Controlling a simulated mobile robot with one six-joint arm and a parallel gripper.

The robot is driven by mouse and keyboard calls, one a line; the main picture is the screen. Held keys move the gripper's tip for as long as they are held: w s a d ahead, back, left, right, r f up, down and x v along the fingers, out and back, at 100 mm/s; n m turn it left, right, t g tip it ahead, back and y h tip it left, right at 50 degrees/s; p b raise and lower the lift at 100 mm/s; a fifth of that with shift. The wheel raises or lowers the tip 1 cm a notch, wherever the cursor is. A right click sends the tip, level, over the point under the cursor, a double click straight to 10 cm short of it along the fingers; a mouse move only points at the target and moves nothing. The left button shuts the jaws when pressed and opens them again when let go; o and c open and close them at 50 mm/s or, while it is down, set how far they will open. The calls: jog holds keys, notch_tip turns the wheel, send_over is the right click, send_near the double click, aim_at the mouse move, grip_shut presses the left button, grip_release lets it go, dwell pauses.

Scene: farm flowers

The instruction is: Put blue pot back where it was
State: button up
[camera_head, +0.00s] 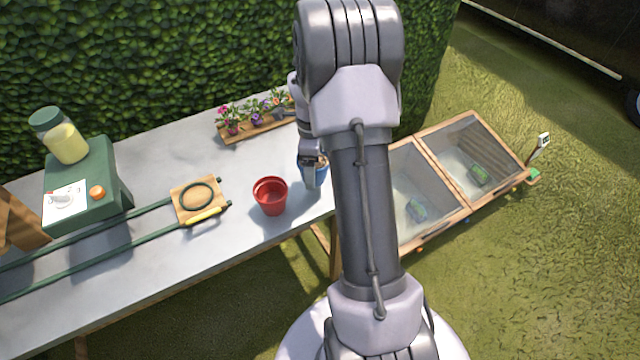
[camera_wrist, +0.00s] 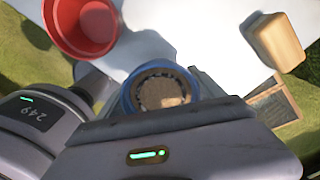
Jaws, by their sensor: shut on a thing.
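The blue pot (camera_head: 317,174) is at the right part of the table in the head view, mostly hidden behind my arm and gripper. My gripper (camera_head: 311,172) is shut on it. In the wrist view the blue pot (camera_wrist: 128,100) is seen from above between the fingers, with a brown round filling inside its rim. I cannot tell whether its base touches the table. A red pot (camera_head: 270,195) stands upright on the table just left of the blue pot, apart from it; it also shows in the wrist view (camera_wrist: 84,24).
A wooden tray (camera_head: 232,138) with flowers lies at the table's back. A green machine (camera_head: 88,185) with rails and a wooden platform (camera_head: 186,212) is at left. Glass-topped cold frames (camera_head: 432,213) stand right of the table. A light wooden block (camera_wrist: 274,42) shows in the wrist view.

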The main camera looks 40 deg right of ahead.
notch_tip(320, 180, down, 5)
jog(key=shift+r+b, duration=0.2)
jog(key=shift+b, duration=0.6)
jog(key=shift+r, duration=0.15)
jog(key=o, duration=1.8)
jog(key=shift+s+d+f, duration=0.1)
jog(key=shift+f, duration=0.1)
notch_tip(320, 180, up, 12)
jog(key=p, duration=0.4)
jog(key=shift+r+p, duration=0.25)
jog(key=shift+p, duration=0.1)
jog(key=a+r+n+t, duration=0.2)
jog(key=a+r+n, duration=0.4)
jog(key=a+r, duration=0.4)
jog(key=s+a+r+n+t, duration=0.1)
jog(key=s+a+r+n, duration=0.1)
jog(key=s+a+n, duration=0.3)
jog(key=s+a+r+n+t+y, duration=0.1)
jog(key=s+a+r+n, duration=0.2)
jog(key=s+a+n, duration=0.3)
jog(key=s+a+r+n+t+y, duration=0.1)
jog(key=s+a+r+n, duration=0.1)
jog(key=s+a+n, duration=0.4)
jog(key=shift+s+a+r+t, duration=0.1)
jog(key=shift+s+a+t, duration=0.15)
jog(key=shift+a, duration=0.6)
jog(key=shift+s+a+r+t, duration=0.15)
jog(key=shift+s+a, duration=0.1)
jog(key=shift+a, duration=0.55)
